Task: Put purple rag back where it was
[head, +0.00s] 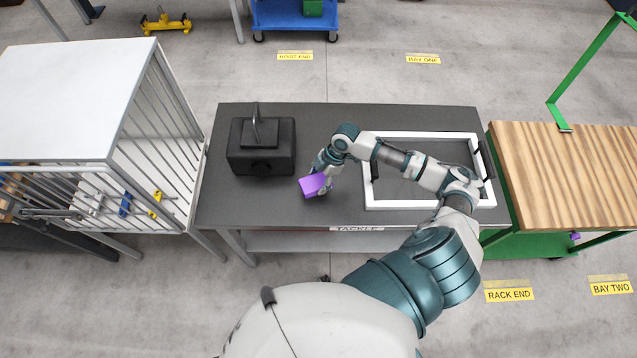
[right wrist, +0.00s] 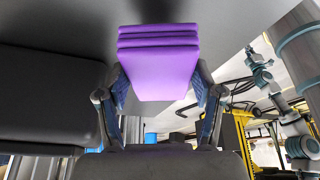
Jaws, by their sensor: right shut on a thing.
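The purple rag (head: 313,185) is a folded block of several layers. My right gripper (head: 325,180) is shut on it over the dark tabletop (head: 270,208), between the black box and the white frame. In the right wrist view the rag (right wrist: 158,65) sits between the two fingers of my right gripper (right wrist: 160,100). I cannot tell whether the rag touches the tabletop. My left gripper does not show in either view.
A black box with a handle (head: 261,150) stands left of the rag. A white rectangular frame (head: 400,204) lies on the right of the table. A white-topped barred rack (head: 70,95) stands left, a wood-topped green bench (head: 575,170) right. The table's front left is clear.

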